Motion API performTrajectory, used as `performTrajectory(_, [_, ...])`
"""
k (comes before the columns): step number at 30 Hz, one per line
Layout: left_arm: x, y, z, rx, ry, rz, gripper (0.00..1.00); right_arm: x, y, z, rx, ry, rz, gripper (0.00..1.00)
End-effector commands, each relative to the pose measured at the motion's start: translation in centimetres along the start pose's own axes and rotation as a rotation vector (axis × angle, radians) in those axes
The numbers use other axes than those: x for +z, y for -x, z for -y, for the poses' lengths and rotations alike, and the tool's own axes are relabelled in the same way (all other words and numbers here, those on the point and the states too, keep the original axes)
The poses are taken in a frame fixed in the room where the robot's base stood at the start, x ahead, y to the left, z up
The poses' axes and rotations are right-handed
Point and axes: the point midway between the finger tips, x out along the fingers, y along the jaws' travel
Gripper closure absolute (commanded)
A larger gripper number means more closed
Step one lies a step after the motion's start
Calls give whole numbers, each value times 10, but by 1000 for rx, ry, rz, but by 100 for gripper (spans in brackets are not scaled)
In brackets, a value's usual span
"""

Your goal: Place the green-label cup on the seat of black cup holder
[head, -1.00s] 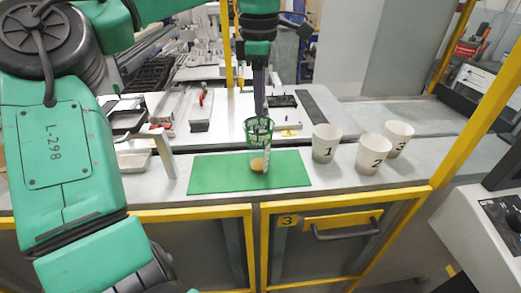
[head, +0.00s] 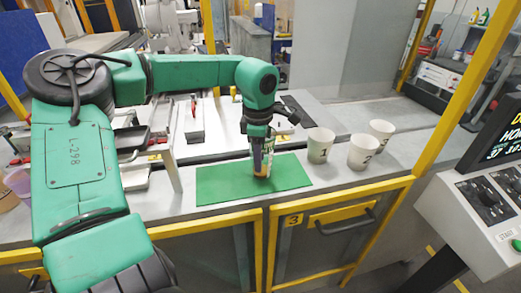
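My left gripper (head: 262,168) points straight down over the green mat (head: 220,187), in the middle of the head view. A small upright cup-like thing with pale and green patches (head: 268,156) shows at its fingers, just above or on the mat. The fingers hide most of it, so I cannot tell whether they grip it or whether it is the green-label cup. No black cup holder can be made out clearly. My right gripper is not in view.
Three white paper cups stand right of the mat: one (head: 320,146) nearest it, one (head: 362,153) in front, one (head: 381,134) behind. A purple translucent cup (head: 18,181) is at the left edge. A yellow post (head: 450,110) and a control panel (head: 490,200) stand at right.

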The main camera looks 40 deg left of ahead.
Motion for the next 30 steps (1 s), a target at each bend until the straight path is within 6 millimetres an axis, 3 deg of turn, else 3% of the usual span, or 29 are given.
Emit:
performTrajectory(3, [0,-12,0,-1,2,0,62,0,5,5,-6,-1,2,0])
performTrajectory(8, [0,-14,0,1,2,0,62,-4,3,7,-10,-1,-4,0])
performTrajectory(12, [0,-13,0,1,2,0,100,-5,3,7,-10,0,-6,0])
performTrajectory(30, [0,-13,0,1,2,0,100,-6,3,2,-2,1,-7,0])
